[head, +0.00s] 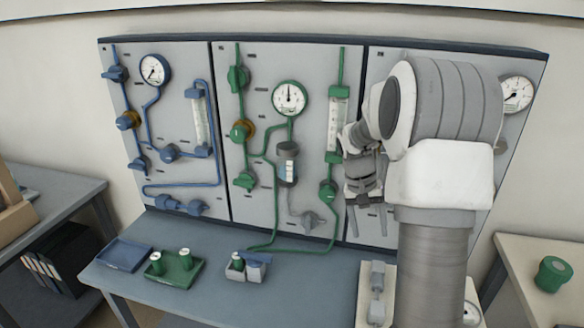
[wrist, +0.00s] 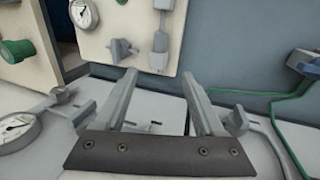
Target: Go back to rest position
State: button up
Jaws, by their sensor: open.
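My gripper (wrist: 158,90) is open in the wrist view, its two grey fingers spread wide with nothing between them. In the head view my gripper (head: 366,222) hangs in front of the right part of the wall panel, fingers pointing down. My white and grey arm covers much of the right panel section. The fingers appear apart from the table top. Contact with anything is not visible.
The panel (head: 285,60) carries blue and green pipes, valves and gauges. On the table (head: 200,300) are a blue tray (head: 123,254), a green tray (head: 183,275) with green-and-white containers, and a grey holder (head: 256,270). A green cylinder (head: 552,274) stands on the right-hand table.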

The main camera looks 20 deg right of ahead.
jog(key=s+a+r+n+t+p, duration=0.1)
jog(key=s+a+r+t, duration=0.1)
jog(key=s+a+r, duration=0.35)
jog(key=s+a+r+n+t+p, duration=0.2)
jog(key=s+a+r, duration=0.1)
jog(key=a+r, duration=0.5)
jog(key=s+a+r+n+t+y+p, duration=0.1)
jog(key=s+a+r+n+t+y, duration=0.1)
jog(key=s+a+r, duration=0.3)
jog(key=s+a+n+t, duration=0.1)
jog(key=s+a, duration=0.2)
jog(key=s, duration=0.3)
jog(key=shift+s+r+y+p, duration=0.2)
jog(key=shift+s+y+p, duration=0.1)
jog(key=shift+s+p, duration=0.1)
